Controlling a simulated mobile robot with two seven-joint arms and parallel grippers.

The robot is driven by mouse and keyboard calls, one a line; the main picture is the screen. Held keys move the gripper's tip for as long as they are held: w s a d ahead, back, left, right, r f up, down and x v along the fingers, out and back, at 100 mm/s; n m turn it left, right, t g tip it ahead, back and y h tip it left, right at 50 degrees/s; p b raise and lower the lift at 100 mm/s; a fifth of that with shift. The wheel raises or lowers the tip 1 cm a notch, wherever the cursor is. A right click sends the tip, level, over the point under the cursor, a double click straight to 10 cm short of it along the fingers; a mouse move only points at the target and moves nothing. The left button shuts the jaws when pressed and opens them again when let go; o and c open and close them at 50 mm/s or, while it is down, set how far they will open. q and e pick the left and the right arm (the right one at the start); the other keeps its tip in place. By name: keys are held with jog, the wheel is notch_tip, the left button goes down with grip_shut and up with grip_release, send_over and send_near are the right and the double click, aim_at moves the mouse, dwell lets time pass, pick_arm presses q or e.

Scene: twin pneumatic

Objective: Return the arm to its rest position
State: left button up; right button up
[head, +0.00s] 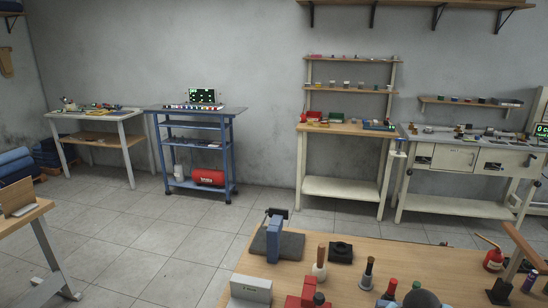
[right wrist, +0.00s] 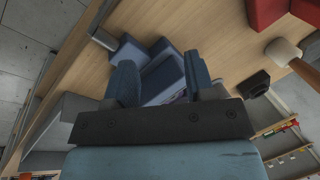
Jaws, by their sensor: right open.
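My right gripper (right wrist: 160,88) shows in the right wrist view, its two dark blue fingers apart. The fingers point toward a wooden tabletop (right wrist: 222,25). A blue-grey object (right wrist: 160,72) shows beyond and between them. I cannot tell how far it is from the fingertips, and no object is visibly held. The head view shows the wooden workbench (head: 400,257) in front, but no gripper that I can make out there. My left gripper is in neither view.
On the workbench are a blue block-like fixture (head: 274,240) on a dark base, a grey box (head: 251,290), a red block (head: 303,293), a wooden-headed tool (head: 319,262) and a black item (head: 341,252). A blue cart (head: 198,150) and benches stand along the wall. Open tiled floor lies between.

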jog(key=s+a+f+n+t+y+p, duration=0.2)
jog(key=s+a+f+n+t+p, duration=0.25)
jog(key=s+a, duration=0.45)
jog(key=s+r+n+t, duration=0.1)
jog(key=s+n+t, duration=0.3)
jog(key=s, duration=1)
jog(key=n, duration=0.3)
jog(key=shift+s+d+h, duration=0.3)
jog(key=shift+d+h, duration=0.1)
jog(key=shift+r, duration=0.1)
